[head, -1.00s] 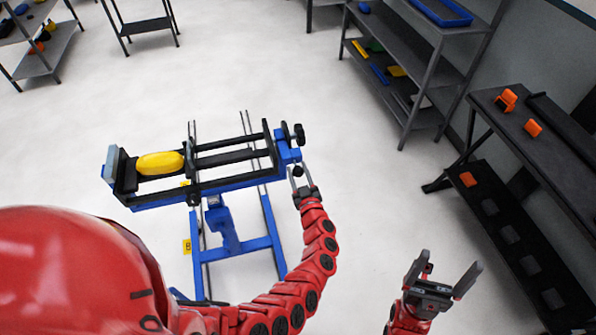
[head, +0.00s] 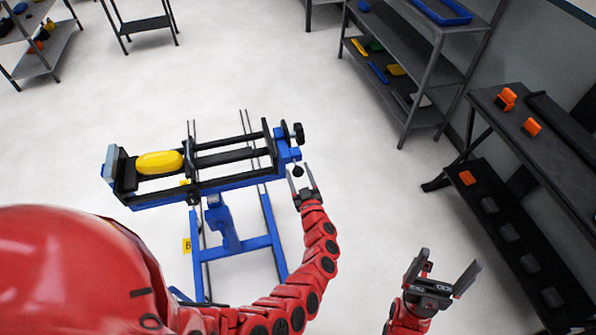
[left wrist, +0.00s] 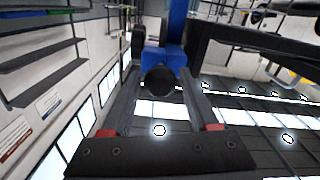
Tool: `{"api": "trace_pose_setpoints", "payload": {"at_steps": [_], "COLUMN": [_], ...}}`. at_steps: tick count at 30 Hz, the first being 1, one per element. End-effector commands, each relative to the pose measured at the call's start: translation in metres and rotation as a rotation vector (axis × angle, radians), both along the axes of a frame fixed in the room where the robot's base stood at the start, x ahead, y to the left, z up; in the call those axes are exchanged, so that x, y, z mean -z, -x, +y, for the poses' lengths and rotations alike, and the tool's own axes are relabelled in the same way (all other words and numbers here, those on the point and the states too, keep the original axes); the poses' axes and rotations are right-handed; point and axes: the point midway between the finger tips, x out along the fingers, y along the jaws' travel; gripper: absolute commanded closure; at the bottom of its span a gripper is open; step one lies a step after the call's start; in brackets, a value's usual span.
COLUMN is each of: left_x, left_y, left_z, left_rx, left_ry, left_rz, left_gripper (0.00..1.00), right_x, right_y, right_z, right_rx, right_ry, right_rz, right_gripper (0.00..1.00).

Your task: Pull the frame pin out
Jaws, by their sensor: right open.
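The frame pin shows as a round black knob (head: 298,171) under the right end of the blue frame (head: 250,178). In the left wrist view the knob (left wrist: 160,81) is large, below a blue block (left wrist: 165,57). My left gripper (head: 301,174) is open, with a finger on each side of the knob. In the left wrist view, gaps show between the knob and both fingers (left wrist: 160,72). The pin's shaft is hidden behind the knob. My right gripper (head: 452,260) is open and empty at the lower right, away from the frame.
A yellow object (head: 160,162) lies on the frame's left end. A second black knob (head: 298,133) stands at its right end. A dark table with orange parts (head: 508,98) is at the right, and a grey shelf (head: 410,62) behind. The floor between is clear.

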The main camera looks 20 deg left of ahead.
Motion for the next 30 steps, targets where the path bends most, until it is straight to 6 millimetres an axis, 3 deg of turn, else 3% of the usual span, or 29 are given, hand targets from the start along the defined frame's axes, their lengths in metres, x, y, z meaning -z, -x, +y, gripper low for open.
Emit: {"api": "trace_pose_setpoints", "payload": {"at_steps": [2, 11, 17, 30], "left_x": [-0.001, -0.001, 0.0, 0.006], "left_y": [0.0, 0.0, 0.012, 0.098], "left_z": [0.0, 0.001, -0.008, -0.065], "left_rx": [0.0, -0.002, -0.002, 0.0], "left_ry": [-0.001, -0.002, 0.001, 0.0], "left_rz": [-0.001, -0.002, -0.005, 0.002], "left_gripper": [0.24, 0.24, 0.24, 0.24], "right_x": [0.0, 0.0, 0.006, 0.039], "right_y": [0.0, 0.0, 0.0, 0.0], "right_z": [0.0, 0.0, 0.0, 0.0], "right_rx": [0.0, 0.0, 0.0, 0.0], "right_ry": [0.0, 0.0, 0.0, 0.0], "right_rz": [0.0, 0.0, 0.0, 0.0], "right_gripper": [0.11, 0.11, 0.11, 0.11]}}
